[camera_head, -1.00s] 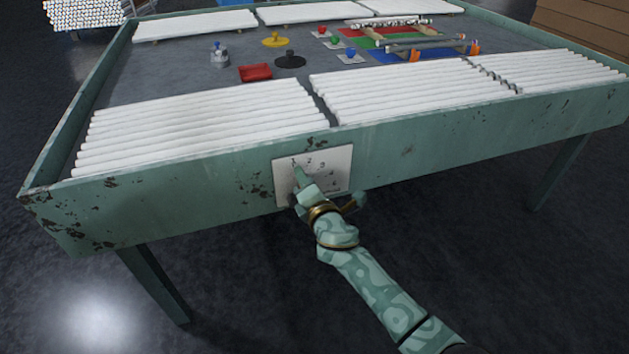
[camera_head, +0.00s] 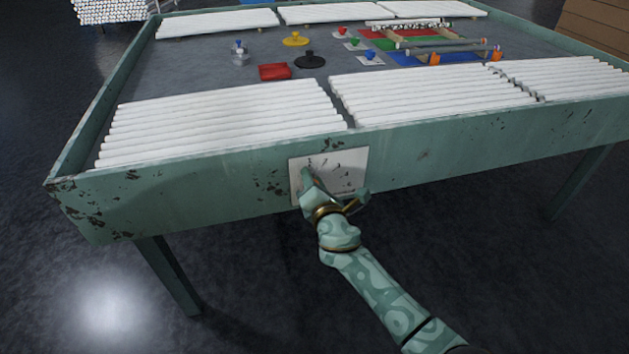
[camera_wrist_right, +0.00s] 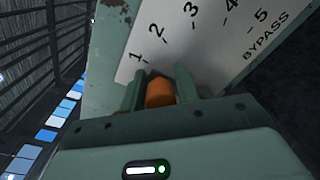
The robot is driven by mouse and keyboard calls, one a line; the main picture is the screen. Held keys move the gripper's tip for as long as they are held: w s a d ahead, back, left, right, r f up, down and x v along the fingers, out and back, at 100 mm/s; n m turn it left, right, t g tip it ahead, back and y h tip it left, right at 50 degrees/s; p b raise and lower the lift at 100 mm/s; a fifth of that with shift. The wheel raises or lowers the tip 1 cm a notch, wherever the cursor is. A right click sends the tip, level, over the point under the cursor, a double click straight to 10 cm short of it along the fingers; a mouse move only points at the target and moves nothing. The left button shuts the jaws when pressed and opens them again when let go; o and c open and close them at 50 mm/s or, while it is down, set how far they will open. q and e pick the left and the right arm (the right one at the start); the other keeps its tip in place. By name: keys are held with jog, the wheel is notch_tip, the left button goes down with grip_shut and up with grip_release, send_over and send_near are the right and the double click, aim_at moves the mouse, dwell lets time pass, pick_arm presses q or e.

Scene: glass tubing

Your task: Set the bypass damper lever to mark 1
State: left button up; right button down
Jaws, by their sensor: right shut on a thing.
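A white scale plate (camera_head: 346,165) is fixed to the front wall of the green table, and its digits are unreadable in the head view. In the right wrist view the plate (camera_wrist_right: 205,55) shows marks 1 to 5 and the word BYPASS. The orange lever (camera_wrist_right: 160,94) stands between the two fingers of my right gripper (camera_head: 308,181), which is shut on it. The lever's visible end is close to the tick of mark 1, nearer to it than to mark 2. The lever's lower part is hidden by the gripper. My left gripper is not in view.
The green table (camera_head: 230,185) carries rows of white tubes (camera_head: 220,120) along its front edge. Behind them are a red tray (camera_head: 275,72), a black disc-shaped thing (camera_head: 310,61) and coloured mats. The floor in front of the table is clear.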

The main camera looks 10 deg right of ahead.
jog(key=c, duration=1.1)
grip_release()
jog(key=shift+s+a+f, duration=0.15)
jog(key=shift+a, duration=0.3)
jog(key=shift+c, duration=0.2)
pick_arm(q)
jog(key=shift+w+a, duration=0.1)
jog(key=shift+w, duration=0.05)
pick_arm(e)
jog(key=shift+f, duration=0.1)
jog(key=shift+s+d, duration=0.1)
jog(key=shift+s, duration=0.2)
pick_arm(q)
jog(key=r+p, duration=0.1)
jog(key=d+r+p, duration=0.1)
jog(key=p, duration=0.1)
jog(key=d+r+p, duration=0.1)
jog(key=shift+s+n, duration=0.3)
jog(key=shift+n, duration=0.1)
pick_arm(e)
jog(key=s+r, duration=0.1)
jog(key=s, duration=1.4)
jog(key=shift+s+d, duration=0.25)
jog(key=shift+d, duration=0.2)
jog(key=shift+r, duration=0.1)
